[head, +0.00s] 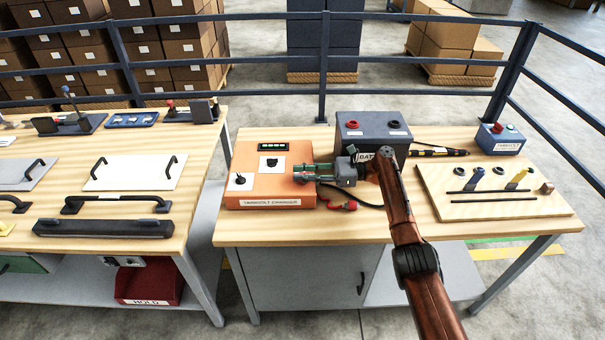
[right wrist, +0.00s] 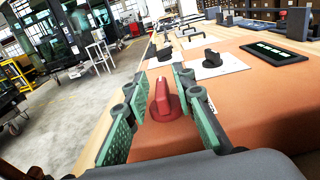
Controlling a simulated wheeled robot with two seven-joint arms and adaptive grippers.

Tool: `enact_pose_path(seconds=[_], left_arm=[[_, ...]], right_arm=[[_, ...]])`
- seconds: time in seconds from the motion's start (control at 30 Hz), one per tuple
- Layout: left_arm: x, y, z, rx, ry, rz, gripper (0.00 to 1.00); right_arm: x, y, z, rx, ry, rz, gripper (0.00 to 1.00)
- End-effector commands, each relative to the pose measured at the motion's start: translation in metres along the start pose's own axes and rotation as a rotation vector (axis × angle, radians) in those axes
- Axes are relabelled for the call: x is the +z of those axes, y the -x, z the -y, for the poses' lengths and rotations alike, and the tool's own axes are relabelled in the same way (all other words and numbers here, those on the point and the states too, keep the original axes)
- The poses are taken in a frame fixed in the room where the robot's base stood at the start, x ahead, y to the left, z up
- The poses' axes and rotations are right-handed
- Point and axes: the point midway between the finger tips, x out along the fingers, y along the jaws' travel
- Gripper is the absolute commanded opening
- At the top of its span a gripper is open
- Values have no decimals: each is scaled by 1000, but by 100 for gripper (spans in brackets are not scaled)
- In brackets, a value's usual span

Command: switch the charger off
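The orange charger (head: 262,202) lies on the right-hand table, with a dark display (head: 273,147) showing green marks. Two black knobs (head: 272,161) (head: 240,180) sit on white plates on its top. A red knob (right wrist: 164,100) stands on the charger's top in the right wrist view; in the head view my gripper hides it. My right gripper (head: 304,173) is over the charger's right side. In the right wrist view its green-padded fingers (right wrist: 154,84) are open on either side of the red knob, with gaps visible. My left gripper is not in view.
A dark battery box (head: 373,124) stands behind my right gripper. A red clamp (head: 345,205) and black cable lie at the charger's right. A wooden board (head: 500,209) with plugs is further right. A table (head: 205,140) with handles and levers is at left.

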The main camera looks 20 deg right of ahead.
Motion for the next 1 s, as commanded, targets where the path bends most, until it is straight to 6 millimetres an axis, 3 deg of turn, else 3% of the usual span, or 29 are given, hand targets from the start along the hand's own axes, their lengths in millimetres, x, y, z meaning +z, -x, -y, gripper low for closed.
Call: enact_pose_path(seconds=[0.33,0.73,1.0], left_arm=[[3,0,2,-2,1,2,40],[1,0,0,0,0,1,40],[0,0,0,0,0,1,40]], right_arm=[[-1,3,0,-1,-1,0,27],[0,62,1,-3,-1,0,27],[0,76,0,0,0,0,27]])
